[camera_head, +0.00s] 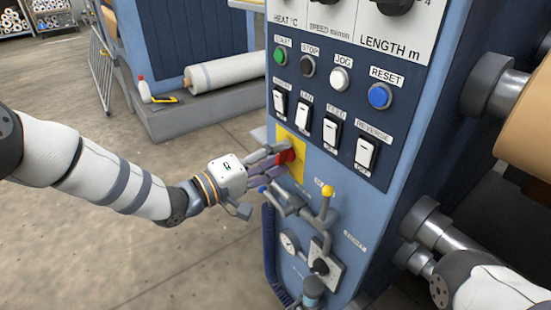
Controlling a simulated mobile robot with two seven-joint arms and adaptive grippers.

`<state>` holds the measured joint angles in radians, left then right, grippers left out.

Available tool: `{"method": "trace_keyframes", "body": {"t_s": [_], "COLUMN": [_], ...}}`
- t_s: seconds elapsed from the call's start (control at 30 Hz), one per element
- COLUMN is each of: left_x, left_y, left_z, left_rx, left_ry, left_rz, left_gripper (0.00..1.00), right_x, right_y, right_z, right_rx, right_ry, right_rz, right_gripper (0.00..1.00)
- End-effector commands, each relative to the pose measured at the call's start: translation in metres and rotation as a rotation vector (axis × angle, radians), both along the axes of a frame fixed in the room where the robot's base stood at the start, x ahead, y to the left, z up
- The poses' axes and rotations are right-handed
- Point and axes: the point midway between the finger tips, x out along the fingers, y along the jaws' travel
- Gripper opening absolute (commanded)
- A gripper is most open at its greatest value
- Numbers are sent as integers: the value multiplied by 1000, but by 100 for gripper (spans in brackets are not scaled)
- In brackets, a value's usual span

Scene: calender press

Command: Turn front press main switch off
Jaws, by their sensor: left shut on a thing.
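The press's main switch is a red knob (287,157) on a yellow plate (298,168), low on the left part of the blue control panel. My left gripper (282,158) reaches in from the left and is shut on the red knob. Its fingers cover much of the knob, so the knob's exact angle is hard to tell. My right arm shows only as a link at the lower right; its gripper is out of the picture.
Above the plate sit several rocker switches (333,132) and round buttons (380,96). Below it are a yellow-tipped valve (327,191), a gauge (289,243) and a hose. Rollers (492,84) stick out at right. Open floor (130,260) lies at left.

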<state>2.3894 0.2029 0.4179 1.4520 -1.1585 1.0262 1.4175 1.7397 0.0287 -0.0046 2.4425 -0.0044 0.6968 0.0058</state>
Motion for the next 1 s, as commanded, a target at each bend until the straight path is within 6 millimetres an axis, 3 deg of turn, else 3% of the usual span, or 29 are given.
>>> {"method": "trace_keyframes", "body": {"t_s": [0.4, 1.0], "left_x": [0, 0], "left_y": [0, 0], "left_z": [-1, 0], "left_rx": [-127, -157], "left_ry": [177, 217], "left_rz": [-1, -1], "left_gripper": [15, 15], "right_x": [-1, -1], "right_y": [0, 0], "right_z": [-4, -4], "right_rx": [0, 0], "right_ry": [5, 6], "right_rz": [0, 0], "right_gripper": [40, 40]}}
